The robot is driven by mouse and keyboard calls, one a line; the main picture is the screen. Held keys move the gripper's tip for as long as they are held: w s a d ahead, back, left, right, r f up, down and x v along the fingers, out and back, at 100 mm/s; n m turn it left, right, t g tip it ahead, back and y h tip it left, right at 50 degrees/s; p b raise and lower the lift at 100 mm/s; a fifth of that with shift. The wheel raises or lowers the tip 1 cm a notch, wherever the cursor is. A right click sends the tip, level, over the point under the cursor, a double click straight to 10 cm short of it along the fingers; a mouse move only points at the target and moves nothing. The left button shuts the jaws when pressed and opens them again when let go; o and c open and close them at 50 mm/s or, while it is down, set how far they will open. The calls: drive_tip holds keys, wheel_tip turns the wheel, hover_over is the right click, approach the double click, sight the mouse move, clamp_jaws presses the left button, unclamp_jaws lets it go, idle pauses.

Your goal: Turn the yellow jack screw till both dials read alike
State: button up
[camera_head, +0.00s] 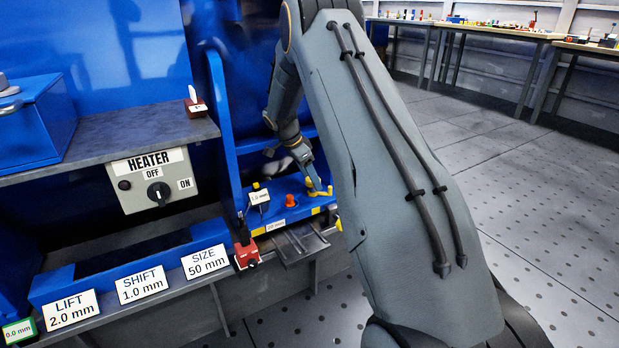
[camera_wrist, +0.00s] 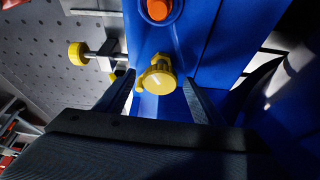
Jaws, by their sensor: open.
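My gripper (camera_head: 316,186) reaches down over the blue machine bed at the middle of the head view. In the wrist view my gripper (camera_wrist: 160,98) is open, with one dark finger on each side of a yellow screw head (camera_wrist: 158,78). No clear contact shows. The yellow part also shows below the gripper in the head view (camera_head: 320,192). A second yellow knob (camera_wrist: 77,55) sits on a metal shaft at the left.
An orange knob (camera_head: 290,200) stands on the blue bed, left of my gripper. A red block with a dark post (camera_head: 247,256) sits at the front edge. A heater switch box (camera_head: 153,181) and LIFT, SHIFT and SIZE cards are at the left. Perforated floor (camera_head: 540,230) is clear at the right.

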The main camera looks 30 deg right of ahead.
drive_tip(key=n+p, duration=0.1)
drive_tip(key=n, duration=0.1)
drive_tip(key=n+t+p, duration=0.2)
drive_tip(key=n, duration=0.1)
drive_tip(key=shift+s+d+r+n+p, duration=0.15)
drive_tip(key=shift+s+r+n+p, duration=0.15)
drive_tip(key=shift+s+p, duration=0.1)
drive_tip(key=n+t+y+p, duration=0.1)
drive_tip(key=n+p, duration=0.1)
drive_tip(key=shift+p, duration=0.3)
drive_tip(key=n+p, duration=0.2)
drive_tip(key=p, duration=0.1)
drive_tip(key=n+t+y+p, duration=0.1)
drive_tip(key=n+p, duration=0.1)
drive_tip(key=p, duration=0.1)
drive_tip(key=shift+s+d+f+n, duration=0.1)
drive_tip(key=shift+s+d+n, duration=0.1)
drive_tip(key=shift+n, duration=0.1)
drive_tip(key=shift+f+n+y+p, duration=0.1)
drive_tip(key=shift+n+y+p, duration=0.2)
drive_tip(key=shift+n+p, duration=0.45)
drive_tip(key=shift+w+d+n+y, duration=0.1)
drive_tip(key=shift+n+y, duration=0.2)
drive_tip(key=shift+n, duration=0.55)
drive_tip(key=shift+d+n+t, duration=0.1)
drive_tip(key=shift+n+t, duration=0.3)
drive_tip(key=shift+n, duration=0.1)
